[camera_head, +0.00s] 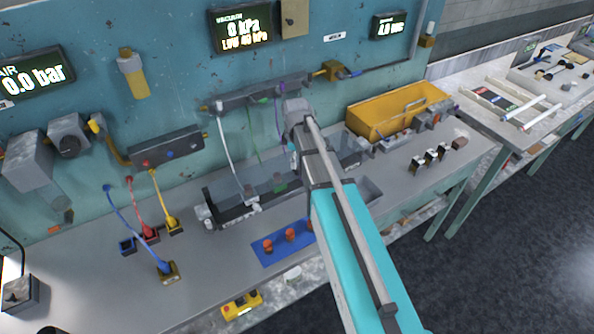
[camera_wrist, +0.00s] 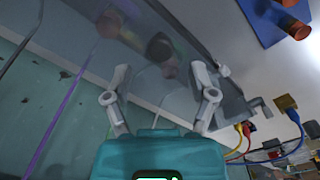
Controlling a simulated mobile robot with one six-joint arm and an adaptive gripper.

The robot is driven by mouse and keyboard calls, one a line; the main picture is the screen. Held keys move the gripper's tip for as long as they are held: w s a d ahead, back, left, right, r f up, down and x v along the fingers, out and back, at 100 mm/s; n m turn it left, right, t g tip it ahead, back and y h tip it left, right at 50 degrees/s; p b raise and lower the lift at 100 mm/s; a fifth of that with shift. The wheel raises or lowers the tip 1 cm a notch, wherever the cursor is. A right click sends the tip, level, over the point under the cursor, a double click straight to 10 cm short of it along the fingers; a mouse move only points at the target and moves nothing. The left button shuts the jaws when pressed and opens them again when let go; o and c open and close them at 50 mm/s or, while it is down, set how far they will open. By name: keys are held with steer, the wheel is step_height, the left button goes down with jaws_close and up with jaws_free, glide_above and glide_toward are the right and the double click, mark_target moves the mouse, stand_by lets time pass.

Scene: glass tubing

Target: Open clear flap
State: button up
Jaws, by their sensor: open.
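The clear flap (camera_head: 262,186) is a see-through panel over a dark-framed fixture on the bench, against the teal wall panel. It also shows in the wrist view as a pale transparent sheet (camera_wrist: 88,58), with dark and reddish parts visible through it. My gripper (camera_wrist: 158,72) is open, its two grey fingers spread in front of the sheet with nothing between them. I cannot tell whether a fingertip touches the flap. In the head view my arm hides the gripper's fingers and part of the fixture.
A blue plate with orange-red pegs (camera_head: 268,247) lies in front of the fixture. A yellow bin (camera_head: 375,119) stands at the back right. Blue, red and yellow cables (camera_head: 130,228) hang at the left. Thin tubes (camera_head: 224,145) run down from the wall manifold near the flap.

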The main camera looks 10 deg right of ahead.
mark_target(289, 163)
steer(key=shift+f+b, duration=1.55)
steer(key=shift+f, duration=0.3)
